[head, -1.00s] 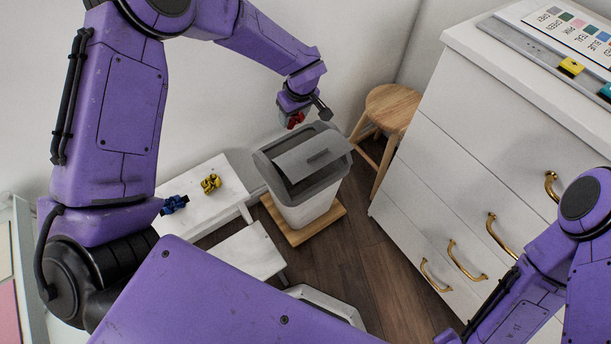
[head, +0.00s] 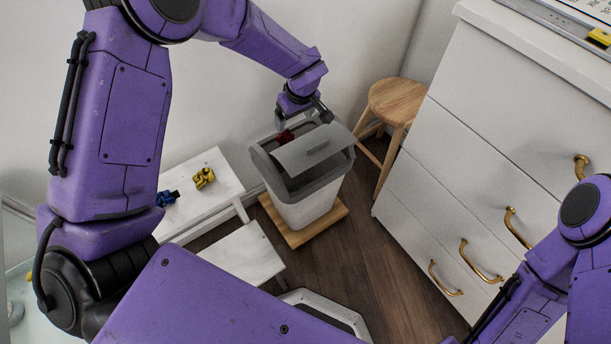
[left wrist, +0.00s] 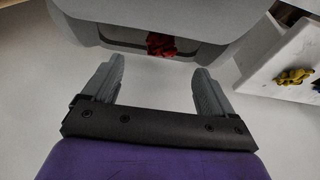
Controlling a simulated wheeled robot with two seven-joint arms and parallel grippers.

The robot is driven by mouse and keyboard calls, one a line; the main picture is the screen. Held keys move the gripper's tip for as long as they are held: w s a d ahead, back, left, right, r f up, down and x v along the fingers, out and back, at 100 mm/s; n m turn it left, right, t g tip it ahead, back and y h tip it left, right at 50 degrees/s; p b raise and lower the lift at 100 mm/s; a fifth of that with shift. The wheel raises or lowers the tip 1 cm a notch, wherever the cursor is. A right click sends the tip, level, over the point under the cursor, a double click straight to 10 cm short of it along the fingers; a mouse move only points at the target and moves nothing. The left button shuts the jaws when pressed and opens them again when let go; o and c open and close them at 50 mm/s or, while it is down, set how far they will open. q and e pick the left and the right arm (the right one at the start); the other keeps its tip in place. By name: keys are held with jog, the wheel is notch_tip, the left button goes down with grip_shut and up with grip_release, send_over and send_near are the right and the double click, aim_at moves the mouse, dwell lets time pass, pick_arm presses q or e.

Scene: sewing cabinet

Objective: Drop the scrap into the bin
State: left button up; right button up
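The red scrap (head: 285,136) is at the back of the bin's opening in the head view, just below my left gripper (head: 300,117). In the left wrist view the red scrap (left wrist: 161,45) shows against the bin's dark opening, past the fingertips and apart from both fingers. My left gripper (left wrist: 158,72) is open and empty. The bin (head: 305,207) is white with a grey top, and its grey lid (head: 312,148) is tilted. I cannot tell whether the scrap is resting or falling. My right gripper is out of view.
A white step bench (head: 205,207) left of the bin bears a yellow scrap (head: 204,177) and a blue scrap (head: 166,198). The bin stands on a wooden board (head: 337,212). A wooden stool (head: 398,100) and a white drawer cabinet (head: 480,120) stand to the right.

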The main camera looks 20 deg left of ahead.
pick_arm(q)
jog(key=shift+r, duration=0.1)
jog(key=p+v, duration=0.2)
jog(key=v, duration=0.8)
jog(key=shift+r, duration=0.2)
